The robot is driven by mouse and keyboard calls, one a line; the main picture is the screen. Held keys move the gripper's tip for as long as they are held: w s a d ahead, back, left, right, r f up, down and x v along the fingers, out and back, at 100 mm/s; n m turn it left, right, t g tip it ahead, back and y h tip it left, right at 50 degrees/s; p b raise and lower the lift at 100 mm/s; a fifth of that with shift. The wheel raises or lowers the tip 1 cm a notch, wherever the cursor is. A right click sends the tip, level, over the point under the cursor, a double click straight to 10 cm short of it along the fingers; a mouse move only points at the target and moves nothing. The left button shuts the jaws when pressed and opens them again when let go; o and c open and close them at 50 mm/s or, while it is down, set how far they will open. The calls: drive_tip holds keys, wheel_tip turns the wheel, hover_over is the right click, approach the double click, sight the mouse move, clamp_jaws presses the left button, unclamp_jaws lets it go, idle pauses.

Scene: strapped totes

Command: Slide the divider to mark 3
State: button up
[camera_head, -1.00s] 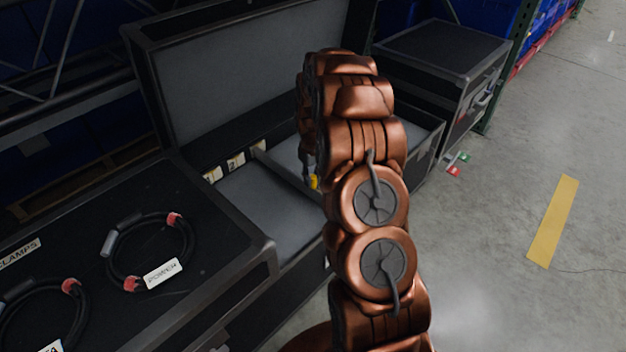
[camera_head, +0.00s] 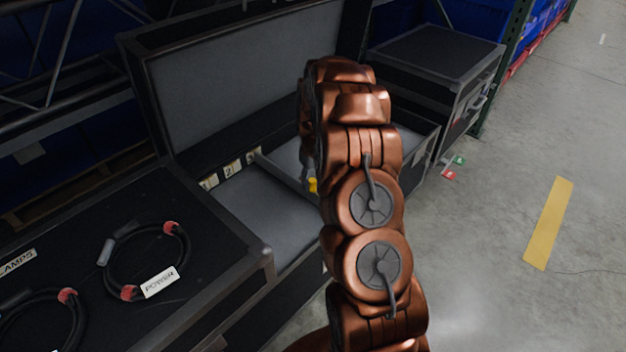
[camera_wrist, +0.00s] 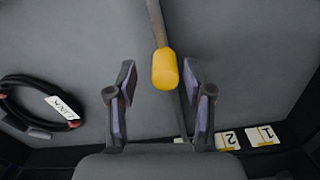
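The divider (camera_head: 280,172) is a thin grey strip across the open case (camera_head: 265,208). A yellow knob (camera_wrist: 165,70) sits on it; in the head view the knob (camera_head: 312,185) shows beside my arm. White number cards line the case's back edge: card 1 (camera_wrist: 262,135), card 2 (camera_wrist: 228,138), and a third card (camera_head: 253,155) at the divider's far end, its number unclear. My gripper (camera_wrist: 160,82) is open, its fingers apart on either side of the divider, with the knob between their tips and clear space on both sides. In the head view my arm hides most of the gripper.
A coiled cable tagged LINK (camera_wrist: 60,108) lies at the left in the wrist view. A closed black case (camera_head: 190,285) with a POWER cable coil (camera_head: 183,255) stands front left. The raised lid (camera_head: 240,85) is behind, another case (camera_head: 440,55) at the back right. Floor at right is open.

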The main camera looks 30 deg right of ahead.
wheel_tip(320, 180, up, 12)
idle(0.7)
drive_tip(key=shift+a+r, duration=0.1)
idle(0.3)
drive_tip(key=s+a+r+p, duration=0.7)
drive_tip(key=s+a+r, duration=0.1)
drive_tip(key=r, duration=0.4)
drive_tip(key=s+a+r+p, duration=0.7)
drive_tip(key=s+a+r, duration=0.15)
drive_tip(key=r, duration=0.35)
drive_tip(key=s+a+r+p, duration=0.2)
drive_tip(key=s+r+p, duration=0.2)
drive_tip(key=s, duration=0.3)
drive_tip(key=s+a+r+g+p, duration=0.1)
drive_tip(key=s+a+r+p, duration=0.2)
drive_tip(key=s, duration=0.5)
drive_tip(key=s+a+r+p, duration=0.2)
drive_tip(key=s+r+p, duration=0.4)
drive_tip(key=s, duration=0.2)
drive_tip(key=shift+a+g, duration=0.3)
drive_tip(key=shift+g, duration=0.1)
